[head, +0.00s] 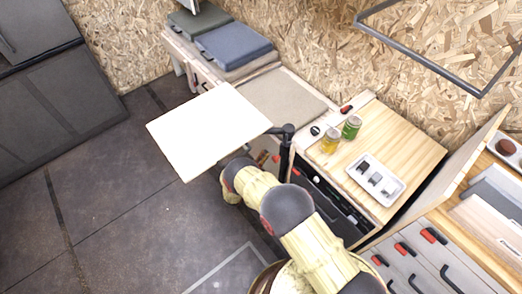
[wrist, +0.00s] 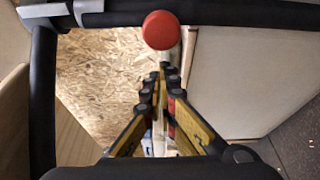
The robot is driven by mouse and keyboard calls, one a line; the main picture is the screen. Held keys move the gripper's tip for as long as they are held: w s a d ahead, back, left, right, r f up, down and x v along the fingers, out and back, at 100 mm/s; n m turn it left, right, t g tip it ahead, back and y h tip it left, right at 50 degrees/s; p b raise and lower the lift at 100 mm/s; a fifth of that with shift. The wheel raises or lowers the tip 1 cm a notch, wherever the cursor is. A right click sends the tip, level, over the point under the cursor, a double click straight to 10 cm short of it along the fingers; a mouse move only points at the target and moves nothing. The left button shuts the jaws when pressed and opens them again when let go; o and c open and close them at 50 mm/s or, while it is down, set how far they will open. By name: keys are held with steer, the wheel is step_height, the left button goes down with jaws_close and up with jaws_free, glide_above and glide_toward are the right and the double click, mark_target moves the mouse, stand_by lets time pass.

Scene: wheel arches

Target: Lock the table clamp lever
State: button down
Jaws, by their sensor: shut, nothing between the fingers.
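The clamp lever's round red knob (wrist: 161,30) is at the top centre of the wrist view, just beyond my fingertips. My gripper (wrist: 165,73) is shut and empty, its yellow-and-black fingers pointing toward the knob. I cannot tell whether the fingertips touch it. A black tube (wrist: 200,14) of the table support runs across behind the knob. In the head view the pale square tabletop (head: 208,130) sits beside a black swivel post (head: 287,140). My gripper and the lever are hidden there by the tabletop and my arm.
A wooden cabinet top (head: 405,155) to the right holds a yellow jar (head: 330,141), a green can (head: 351,127) and a white tray (head: 375,180). A bench with cushions (head: 235,47) stands behind the tabletop. The dark floor (head: 110,190) at left is clear.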

steer(key=shift+s+d+f+n+g+y, duration=0.15)
steer(key=shift+s+d+f+n, duration=0.2)
steer(key=shift+n, duration=0.2)
steer(key=shift+s+d+f+n+g+y, duration=0.1)
steer(key=shift+s+d+n+g+y, duration=0.1)
steer(key=shift+s+n, duration=0.3)
